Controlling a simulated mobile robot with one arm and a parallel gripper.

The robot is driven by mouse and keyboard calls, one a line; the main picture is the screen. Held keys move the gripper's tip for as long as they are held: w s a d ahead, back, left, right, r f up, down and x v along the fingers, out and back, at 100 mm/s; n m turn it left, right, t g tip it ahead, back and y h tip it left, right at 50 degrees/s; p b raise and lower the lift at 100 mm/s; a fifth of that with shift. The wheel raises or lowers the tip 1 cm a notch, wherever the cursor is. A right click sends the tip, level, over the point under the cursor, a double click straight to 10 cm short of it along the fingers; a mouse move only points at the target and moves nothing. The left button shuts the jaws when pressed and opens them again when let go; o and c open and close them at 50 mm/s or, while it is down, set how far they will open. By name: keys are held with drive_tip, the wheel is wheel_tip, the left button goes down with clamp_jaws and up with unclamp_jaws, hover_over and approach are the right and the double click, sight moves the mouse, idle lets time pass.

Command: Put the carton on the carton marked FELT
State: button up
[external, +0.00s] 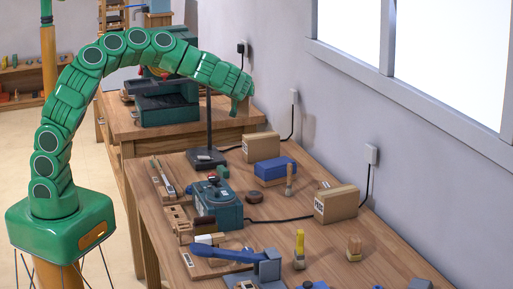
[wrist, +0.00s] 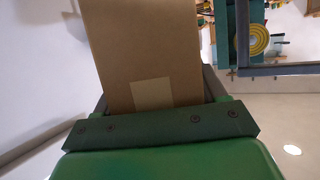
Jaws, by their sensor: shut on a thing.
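My gripper (wrist: 158,98) is shut on a brown carton (wrist: 152,45), which fills the middle of the wrist view with a paler patch of tape near the jaws. In the external view my gripper (external: 238,98) is high at the end of the arched arm, above the back of the bench; its jaws and the held carton cannot be made out there. A tan carton (external: 262,147) stands near the wall behind a blue box. Another tan carton (external: 338,204) stands nearer, with a small label on its end. The lettering is too small to read surely, so I cannot tell which is marked FELT.
A blue box (external: 276,171) lies between the two standing cartons. A black cable runs towards the wall.

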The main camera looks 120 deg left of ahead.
drive_tip(key=a, duration=0.1)
drive_tip(key=w+a+f, duration=0.1)
drive_tip(key=a, duration=0.1)
drive_tip(key=shift+w+a+f, duration=0.2)
drive_tip(key=shift+w+f, duration=0.1)
drive_tip(key=shift+w+a+f, duration=0.4)
drive_tip(key=shift+a+f, duration=0.35)
drive_tip(key=shift+f, duration=0.8)
drive_tip(key=shift+w+a+f, duration=0.45)
drive_tip(key=shift+a+f, duration=0.35)
drive_tip(key=shift+f, duration=0.75)
drive_tip(key=shift+w+a+f, duration=0.4)
drive_tip(key=shift+a+f, duration=0.35)
drive_tip(key=shift+f, duration=0.8)
drive_tip(key=o, duration=1.2)
drive_tip(key=shift+w+d+r, duration=0.2)
drive_tip(key=shift+d+r, duration=0.15)
drive_tip(key=shift+d, duration=0.15)
drive_tip(key=shift+v, duration=5.35)
